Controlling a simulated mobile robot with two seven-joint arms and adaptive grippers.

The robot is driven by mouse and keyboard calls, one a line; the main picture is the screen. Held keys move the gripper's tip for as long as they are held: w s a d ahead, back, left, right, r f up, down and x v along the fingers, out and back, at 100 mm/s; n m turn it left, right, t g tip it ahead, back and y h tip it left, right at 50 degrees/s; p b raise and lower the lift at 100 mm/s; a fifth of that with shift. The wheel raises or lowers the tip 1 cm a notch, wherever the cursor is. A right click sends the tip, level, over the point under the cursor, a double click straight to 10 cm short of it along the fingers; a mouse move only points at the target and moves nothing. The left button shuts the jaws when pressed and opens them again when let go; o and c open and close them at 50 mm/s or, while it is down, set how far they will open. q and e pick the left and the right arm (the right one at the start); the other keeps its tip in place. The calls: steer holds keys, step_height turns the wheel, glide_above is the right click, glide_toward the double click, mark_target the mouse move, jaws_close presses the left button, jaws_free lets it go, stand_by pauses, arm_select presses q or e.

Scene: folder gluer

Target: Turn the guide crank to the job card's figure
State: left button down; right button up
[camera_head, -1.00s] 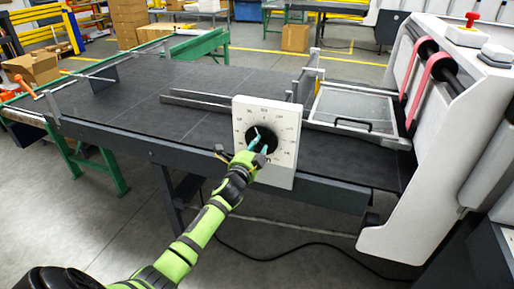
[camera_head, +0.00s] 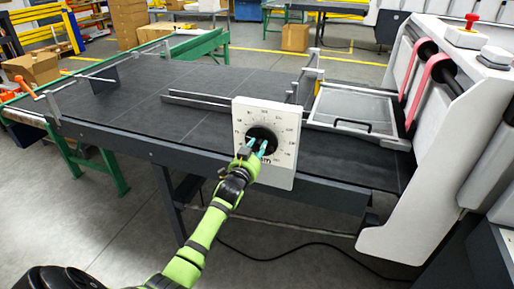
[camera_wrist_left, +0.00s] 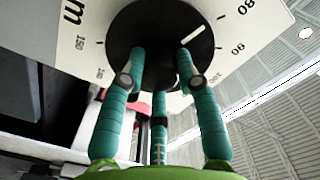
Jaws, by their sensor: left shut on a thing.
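The guide crank, a round black knob (camera_head: 262,135), sits on a white dial plate (camera_head: 284,178) at the front edge of the dark table. My left gripper (camera_head: 259,147) is at its lower part, its teal fingers shut on the knob. In the left wrist view the knob (camera_wrist_left: 152,22) fills the top, with the fingertips (camera_wrist_left: 158,62) against its face. Its white pointer mark (camera_wrist_left: 193,36) lies between the printed 80 and 90; 150 shows at the left. The job card cannot be made out. My right gripper is out of view.
Flat metal guide bars (camera_head: 205,103) lie on the table (camera_head: 150,100) behind the dial. A clear framed cover (camera_head: 352,108) and the white machine housing (camera_head: 405,215) stand to the right. A black cable (camera_head: 290,247) runs across the floor below.

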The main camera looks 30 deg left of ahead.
arm_select(q)
steer(key=n, duration=0.4)
steer(key=shift+r+n, duration=0.15)
steer(key=shift+n, duration=0.15)
steer(key=shift+n+p, duration=0.4)
steer(key=shift+n, duration=1.6)
steer(key=shift+r, duration=0.1)
steer(key=c, duration=0.9)
jaws_free()
